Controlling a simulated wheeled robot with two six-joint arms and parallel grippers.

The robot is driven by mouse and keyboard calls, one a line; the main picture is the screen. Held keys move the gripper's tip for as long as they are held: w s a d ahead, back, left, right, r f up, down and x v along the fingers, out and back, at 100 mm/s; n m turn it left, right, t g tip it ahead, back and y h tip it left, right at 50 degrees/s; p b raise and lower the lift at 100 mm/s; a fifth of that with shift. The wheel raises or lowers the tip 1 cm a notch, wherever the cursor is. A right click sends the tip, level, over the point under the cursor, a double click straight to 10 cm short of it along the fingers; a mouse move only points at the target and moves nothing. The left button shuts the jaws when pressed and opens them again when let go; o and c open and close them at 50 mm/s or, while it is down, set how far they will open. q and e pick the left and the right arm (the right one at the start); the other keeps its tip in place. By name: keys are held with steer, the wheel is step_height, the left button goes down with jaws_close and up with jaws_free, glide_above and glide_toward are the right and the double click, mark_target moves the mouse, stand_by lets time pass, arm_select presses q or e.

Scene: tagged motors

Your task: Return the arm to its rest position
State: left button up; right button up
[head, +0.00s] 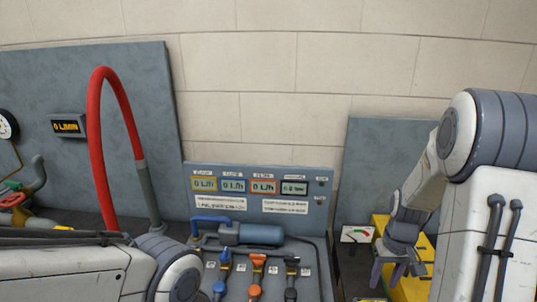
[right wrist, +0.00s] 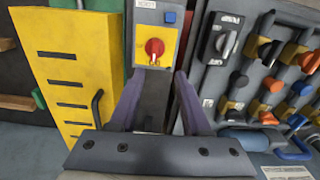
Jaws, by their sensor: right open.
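My right arm (head: 483,230) comes in from the right side of the head view, and its forearm bends down to the right gripper (head: 397,272). The gripper points down in front of a yellow box (head: 421,270). In the right wrist view the two purple-grey fingers of the right gripper (right wrist: 157,88) stand apart with nothing held between them. A red rotary switch (right wrist: 155,47) on a yellow plate shows beyond the fingertips. My left arm (head: 75,272) crosses the lower left of the head view. Its gripper is out of the picture.
A grey panel (head: 313,208) with several displays stands at the back. Blue, orange and black valve handles (head: 256,273) sit in front of it. A red hose (head: 95,140) arches at the left. A yellow slotted box (right wrist: 70,75) stands left in the wrist view.

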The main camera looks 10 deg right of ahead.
steer(key=s+a+r+n, duration=0.1)
steer(key=a+r+n, duration=0.15)
steer(key=a, duration=0.65)
steer(key=s+a+r+n, duration=0.15)
steer(key=a+r, duration=0.25)
steer(key=a, duration=0.5)
steer(key=s+a+r+n, duration=0.1)
steer(key=s+a+n, duration=0.1)
steer(key=s+a, duration=0.4)
steer(key=s+a+r+n+y, duration=0.1)
steer(key=s+a+r+n, duration=0.1)
steer(key=s+a, duration=0.4)
steer(key=shift+s+a+r+n, duration=0.25)
steer(key=shift+s+n, duration=0.55)
steer(key=shift+s, duration=0.45)
